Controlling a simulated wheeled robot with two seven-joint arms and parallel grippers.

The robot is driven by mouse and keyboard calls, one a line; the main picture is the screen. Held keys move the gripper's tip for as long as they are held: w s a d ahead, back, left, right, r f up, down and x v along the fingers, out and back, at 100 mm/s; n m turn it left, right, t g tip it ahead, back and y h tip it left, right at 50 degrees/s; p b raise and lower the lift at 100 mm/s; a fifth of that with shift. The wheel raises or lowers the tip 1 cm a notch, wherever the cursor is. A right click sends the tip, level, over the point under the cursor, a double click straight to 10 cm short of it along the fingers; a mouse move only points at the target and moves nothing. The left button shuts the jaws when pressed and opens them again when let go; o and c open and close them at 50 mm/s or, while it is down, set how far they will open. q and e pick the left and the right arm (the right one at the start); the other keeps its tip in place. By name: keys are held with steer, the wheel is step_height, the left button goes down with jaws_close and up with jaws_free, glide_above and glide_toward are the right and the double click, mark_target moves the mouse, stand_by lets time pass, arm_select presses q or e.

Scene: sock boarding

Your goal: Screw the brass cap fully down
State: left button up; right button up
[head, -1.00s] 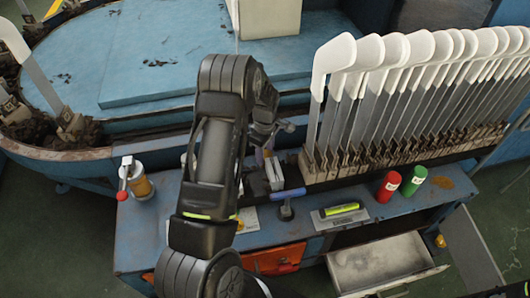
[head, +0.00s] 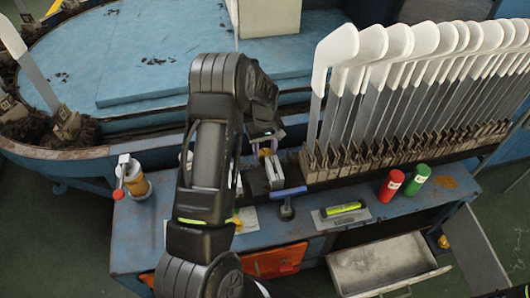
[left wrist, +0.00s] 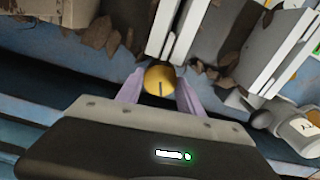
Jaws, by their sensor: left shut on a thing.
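The brass cap (left wrist: 160,79) is a round, yellow disc with a dark slot, seen face-on in the left wrist view. My left gripper (left wrist: 158,88) has its two pale purple fingers on either side of the cap and is shut on it. In the head view the left gripper (head: 266,153) is above the back of the blue bench, with a small patch of the yellow cap (head: 265,152) showing between its fingers. What the cap sits on is hidden, so I cannot tell how far down it is. My right gripper is not in view.
Grey-white upright blocks (head: 274,174) stand close by the left gripper. A blue-handled tool (head: 288,195), a green-yellow level (head: 343,208), and red (head: 391,184) and green (head: 415,179) cylinders are on the bench. A rack of white sock boards (head: 338,45) rises at the right. An open drawer (head: 385,262) juts out below.

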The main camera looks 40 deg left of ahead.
arm_select(q)
steer(key=m+b, duration=0.1)
steer(key=m, duration=0.3)
steer(key=shift+m, duration=0.4)
steer(key=m, duration=0.4)
steer(key=shift+w+m+b, duration=0.1)
steer(key=shift+m+b, duration=0.3)
steer(key=o, duration=1.3)
steer(key=shift+c, duration=0.2)
steer(key=shift+o, duration=0.7)
steer(key=shift+d, duration=0.1)
steer(key=shift+d, duration=0.1)
